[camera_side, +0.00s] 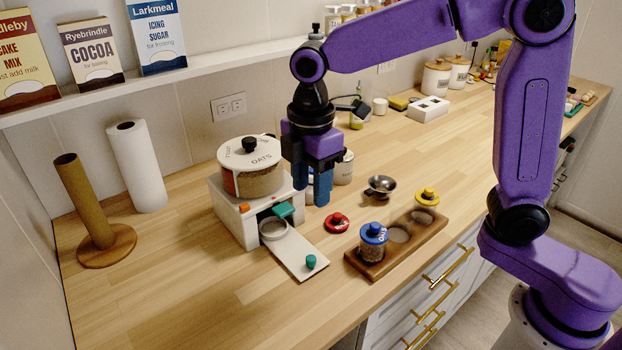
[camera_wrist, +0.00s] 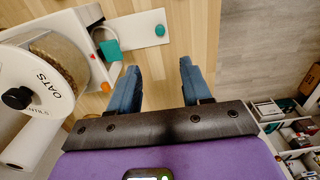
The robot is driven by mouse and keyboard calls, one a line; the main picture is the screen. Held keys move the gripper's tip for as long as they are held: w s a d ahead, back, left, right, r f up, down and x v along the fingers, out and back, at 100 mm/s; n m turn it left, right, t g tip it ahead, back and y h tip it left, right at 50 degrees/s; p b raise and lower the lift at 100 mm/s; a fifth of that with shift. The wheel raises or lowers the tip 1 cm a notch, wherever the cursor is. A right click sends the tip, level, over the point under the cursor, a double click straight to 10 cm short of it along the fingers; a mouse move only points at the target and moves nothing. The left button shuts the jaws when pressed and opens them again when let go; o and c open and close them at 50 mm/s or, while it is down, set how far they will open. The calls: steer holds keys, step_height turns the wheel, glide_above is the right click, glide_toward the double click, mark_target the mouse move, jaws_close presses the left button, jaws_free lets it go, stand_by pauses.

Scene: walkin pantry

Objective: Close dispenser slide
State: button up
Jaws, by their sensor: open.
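The oats dispenser is a white box (camera_side: 232,214) with a clear drum of oats (camera_side: 258,182) and a white lid on top. Its white slide (camera_side: 298,258) is pulled out toward the front right, with a small teal knob (camera_side: 311,262) near its outer end. A ring-shaped cup (camera_side: 273,229) sits on the slide under the teal spout (camera_side: 283,210). In the wrist view the slide (camera_wrist: 137,30) and its teal knob (camera_wrist: 160,30) show at the top. My gripper (camera_side: 319,192) points down just right of the dispenser, apart from the slide. Its blue fingers (camera_wrist: 158,85) are open with nothing between them.
A red lid (camera_side: 337,222) and a metal funnel (camera_side: 381,187) lie nearby. A wooden paper-towel stand (camera_side: 95,245) and a white roll (camera_side: 138,165) stand left. The front-left counter is clear.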

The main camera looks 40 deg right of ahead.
mark_target(312, 265)
steer(key=shift+r, duration=0.3)
steer(key=c, duration=0.4)
steer(key=shift+s+a+f+h, duration=0.3)
steer(key=shift+s+f, duration=0.1)
steer(key=shift+f, duration=0.15)
jaws_close()
steer(key=s+a+f+n+t+h, duration=0.1)
steer(key=s+f+n+t+h, duration=0.1)
steer(key=s+f+n, duration=0.1)
steer(key=s+a+f+n+t+h, duration=0.2)
steer(key=s+f+t+h, duration=0.1)
steer(key=s+f, duration=0.2)
steer(key=s+a+f+n+t+h, duration=0.1)
steer(key=s+f+n+t+h, duration=0.1)
steer(key=s+f+n+h, duration=0.1)
steer(key=shift+s+a+f+n+t, duration=0.2)
steer(key=shift+s+f, duration=0.2)
steer(key=shift+f, duration=0.15)
steer(key=shift+s+a+f+n+t, duration=0.1)
steer(key=shift+s+a+f+t, duration=0.1)
steer(key=shift+s+f, duration=0.3)
steer(key=s+a+f+n+t+y, duration=0.2)
steer(key=s+n+t, duration=0.1)
steer(key=n+t, duration=0.15)
steer(key=shift+t, duration=0.45)
steer(key=x, duration=0.9)
steer(key=r+x, duration=0.1)
steer(key=x, duration=0.4)
steer(key=shift+w+a, duration=0.3)
